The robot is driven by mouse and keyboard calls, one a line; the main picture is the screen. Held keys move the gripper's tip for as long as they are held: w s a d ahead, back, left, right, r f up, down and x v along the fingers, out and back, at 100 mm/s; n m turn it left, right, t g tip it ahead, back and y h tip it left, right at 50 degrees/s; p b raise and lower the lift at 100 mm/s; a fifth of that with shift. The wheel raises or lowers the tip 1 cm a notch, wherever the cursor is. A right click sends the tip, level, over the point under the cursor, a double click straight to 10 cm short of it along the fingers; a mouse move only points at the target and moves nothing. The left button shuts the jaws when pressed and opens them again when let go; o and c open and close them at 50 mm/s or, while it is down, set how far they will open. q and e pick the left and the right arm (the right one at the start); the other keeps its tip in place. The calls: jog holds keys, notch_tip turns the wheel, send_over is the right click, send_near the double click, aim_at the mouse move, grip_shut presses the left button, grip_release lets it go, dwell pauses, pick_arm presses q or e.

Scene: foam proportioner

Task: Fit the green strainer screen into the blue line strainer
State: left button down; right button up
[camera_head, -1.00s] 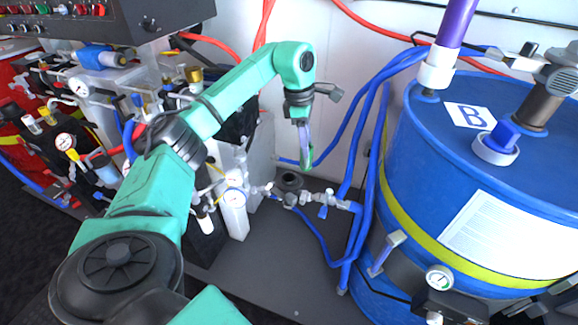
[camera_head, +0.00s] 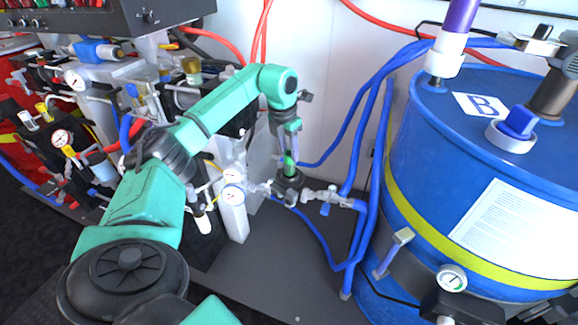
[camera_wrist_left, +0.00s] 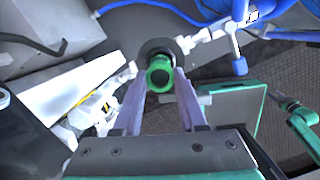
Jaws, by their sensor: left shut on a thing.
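My left gripper (camera_head: 289,158) points down and is shut on the green strainer screen (camera_head: 290,168). The screen stands upright between the fingertips. In the left wrist view it shows as a green ring with a dark centre (camera_wrist_left: 159,73), at the tips of the gripper (camera_wrist_left: 160,77). The line strainer (camera_head: 289,188) looks dark grey rather than blue here. It sits on the pipe run right below the gripper. In the wrist view its dark round body (camera_wrist_left: 154,47) lies behind the screen. The screen's lower end is at the strainer's mouth; I cannot tell how far inside.
A grey pipe with valves (camera_head: 330,199) leads right from the strainer to blue hoses (camera_head: 353,235). A white filter housing with a gauge (camera_head: 234,215) stands close on the left. The large blue drum (camera_head: 412,210) stands at the right. The dark floor in front is clear.

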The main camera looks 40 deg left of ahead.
aim_at(289, 164)
pick_arm(q)
notch_tip(289, 164, down, 5)
jog(key=shift+r, duration=0.1)
pick_arm(e)
jog(key=shift+w+a, duration=0.2)
jog(key=shift+w, duration=0.35)
pick_arm(q)
jog(key=c, duration=0.9)
grip_release()
jog(key=shift+f+b, duration=0.3)
jog(key=o, duration=0.4)
jog(key=shift+o, duration=0.2)
pick_arm(e)
jog(key=shift+w+r, duration=0.1)
jog(key=shift+w, duration=0.15)
pick_arm(q)
notch_tip(289, 164, up, 13)
jog(key=s+p, duration=0.1)
jog(key=shift+s+f+p, duration=0.2)
jog(key=shift+s+p, duration=0.15)
jog(key=shift+s, duration=0.05)
pick_arm(e)
jog(key=s, duration=0.4)
jog(key=shift+d, duration=0.35)
